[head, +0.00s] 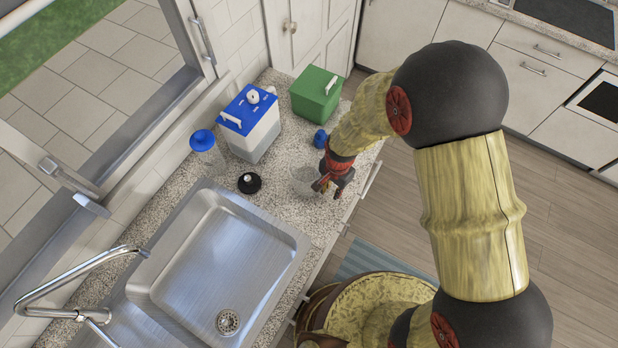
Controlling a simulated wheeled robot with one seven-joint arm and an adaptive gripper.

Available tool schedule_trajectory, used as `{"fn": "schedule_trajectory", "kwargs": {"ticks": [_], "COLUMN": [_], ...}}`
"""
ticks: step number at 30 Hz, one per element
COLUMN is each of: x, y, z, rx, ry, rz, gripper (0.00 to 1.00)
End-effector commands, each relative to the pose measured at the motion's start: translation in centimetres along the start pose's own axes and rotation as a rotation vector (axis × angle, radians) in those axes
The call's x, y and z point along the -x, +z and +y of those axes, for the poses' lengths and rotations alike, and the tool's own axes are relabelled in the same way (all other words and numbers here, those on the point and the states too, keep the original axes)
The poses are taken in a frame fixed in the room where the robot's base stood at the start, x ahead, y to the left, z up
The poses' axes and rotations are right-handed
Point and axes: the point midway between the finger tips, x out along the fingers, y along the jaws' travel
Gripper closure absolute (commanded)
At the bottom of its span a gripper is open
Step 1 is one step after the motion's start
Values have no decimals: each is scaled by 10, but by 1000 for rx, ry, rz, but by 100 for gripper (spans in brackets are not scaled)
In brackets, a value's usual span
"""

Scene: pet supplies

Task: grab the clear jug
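A small clear vessel, which looks like the clear jug (303,179), stands on the speckled counter right of the black round lid. My gripper (322,186), red and black, is at its right side, near its rim, and overlaps it in the view. The fingers are small and partly hidden here. I cannot tell whether they touch the jug or how far apart they are.
A tall clear container with a blue lid (203,141), a white-and-blue container (249,125), a green box (315,95), a blue item (320,139) and a black lid (249,183) stand nearby. The steel sink (215,262) lies in front. Bare counter (290,212) shows between.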

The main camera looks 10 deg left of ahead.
Motion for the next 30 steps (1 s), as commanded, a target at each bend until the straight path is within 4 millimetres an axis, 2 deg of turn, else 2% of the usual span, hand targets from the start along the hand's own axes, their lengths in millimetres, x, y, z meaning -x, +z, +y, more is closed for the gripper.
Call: {"fn": "schedule_trajectory", "kwargs": {"ticks": [6,18,30], "x": [-1,-1,0], "y": [0,0,0], "z": [0,0,-1], "rx": [0,0,0], "ry": [-1,-1,-2], "rz": [1,1,1], "gripper": [78,100,100]}}
